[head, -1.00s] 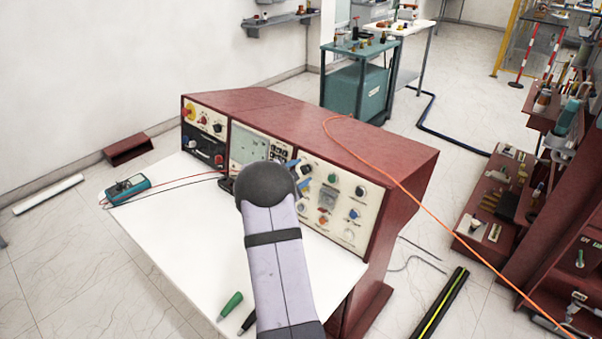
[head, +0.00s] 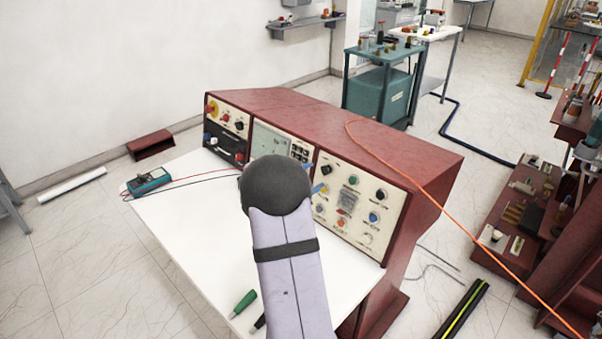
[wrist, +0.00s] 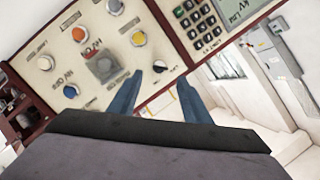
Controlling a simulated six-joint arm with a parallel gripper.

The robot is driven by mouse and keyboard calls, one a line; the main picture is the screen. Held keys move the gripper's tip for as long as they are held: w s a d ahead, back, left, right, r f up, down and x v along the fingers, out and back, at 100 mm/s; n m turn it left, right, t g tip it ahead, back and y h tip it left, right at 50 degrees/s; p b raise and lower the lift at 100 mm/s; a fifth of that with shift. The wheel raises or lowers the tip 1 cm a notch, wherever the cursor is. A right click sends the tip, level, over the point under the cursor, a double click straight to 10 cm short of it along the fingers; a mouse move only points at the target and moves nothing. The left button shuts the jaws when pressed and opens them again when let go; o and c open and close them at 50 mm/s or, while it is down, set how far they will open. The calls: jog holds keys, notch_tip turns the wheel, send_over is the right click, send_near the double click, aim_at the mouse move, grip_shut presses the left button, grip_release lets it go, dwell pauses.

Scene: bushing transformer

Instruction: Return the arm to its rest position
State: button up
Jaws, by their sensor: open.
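My arm (head: 287,255) rises from the bottom of the head view in front of the control console (head: 400,150), its dark rounded joint covering part of the panel. My gripper is mostly hidden behind that joint in the head view; only a bit of blue finger (head: 319,188) shows at its right. In the wrist view my gripper (wrist: 160,74) has its two blue fingers spread apart with nothing between them. Beyond the fingers are the console's knobs, keypad and display (wrist: 240,12), seen tilted.
An orange cable (head: 440,205) runs over the console's top toward the lower right. On the white tabletop (head: 190,235) lie a teal multimeter (head: 148,181) with leads and a green-handled tool (head: 244,302). A red shelf unit (head: 520,200) stands at the right.

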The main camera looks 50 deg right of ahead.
jog(key=shift+w, duration=0.1)
jog(key=w+a+n+t+y, duration=0.2)
jog(key=w+a+n+y, duration=0.15)
jog(key=a, duration=0.35)
jog(key=w+a+n+t+y, duration=0.25)
jog(key=w+a+n, duration=0.2)
jog(key=a, duration=0.35)
jog(key=s+a+f+n+y+p, duration=0.2)
jog(key=a+n+y, duration=0.35)
jog(key=a, duration=1.15)
jog(key=s+a+f+n+g+y, duration=0.35)
jog(key=s+a+n, duration=0.35)
jog(key=s+a, duration=0.45)
jog(key=s+a+n+g+h, duration=0.1)
jog(key=s+n+g, duration=0.3)
jog(key=s, duration=1)
jog(key=shift+a+h+p, duration=0.15)
jog(key=shift+h+p, duration=0.15)
jog(key=shift+f, duration=0.1)
